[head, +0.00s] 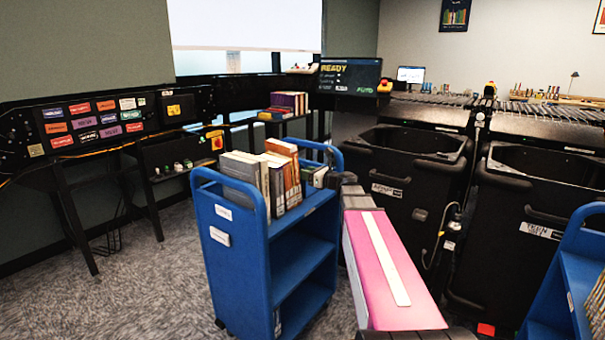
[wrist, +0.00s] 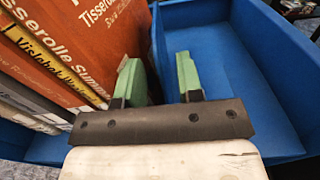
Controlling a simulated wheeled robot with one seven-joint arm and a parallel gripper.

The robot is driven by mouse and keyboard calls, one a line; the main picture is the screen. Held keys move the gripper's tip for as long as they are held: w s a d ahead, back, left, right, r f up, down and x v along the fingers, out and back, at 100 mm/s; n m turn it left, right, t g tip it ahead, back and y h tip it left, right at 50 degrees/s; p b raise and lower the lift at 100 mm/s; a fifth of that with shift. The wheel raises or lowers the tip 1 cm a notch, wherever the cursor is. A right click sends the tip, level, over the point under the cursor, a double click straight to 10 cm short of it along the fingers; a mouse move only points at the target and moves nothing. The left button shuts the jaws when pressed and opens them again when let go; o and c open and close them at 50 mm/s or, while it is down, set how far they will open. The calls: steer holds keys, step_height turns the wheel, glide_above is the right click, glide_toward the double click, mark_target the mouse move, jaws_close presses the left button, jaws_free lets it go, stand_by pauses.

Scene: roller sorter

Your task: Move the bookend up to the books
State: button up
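A row of books (head: 262,178) stands upright on the top shelf of the blue cart (head: 240,255). In the wrist view, a large orange book (wrist: 95,45) fills the upper left, with a yellow book (wrist: 45,62) beside it. In the head view, my gripper (head: 316,176) is at the right end of the row.
Black bins (head: 405,185) stand to the right of the cart, below the roller sorter (head: 440,102). Another blue cart (head: 580,265) is at the right edge. A black rack with coloured labels (head: 95,122) stands at left. Carpet (head: 140,290) is clear left of the cart.

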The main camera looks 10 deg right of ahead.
steer(key=v, duration=0.8)
steer(key=shift+s, duration=0.1)
steer(key=shift+s, duration=0.1)
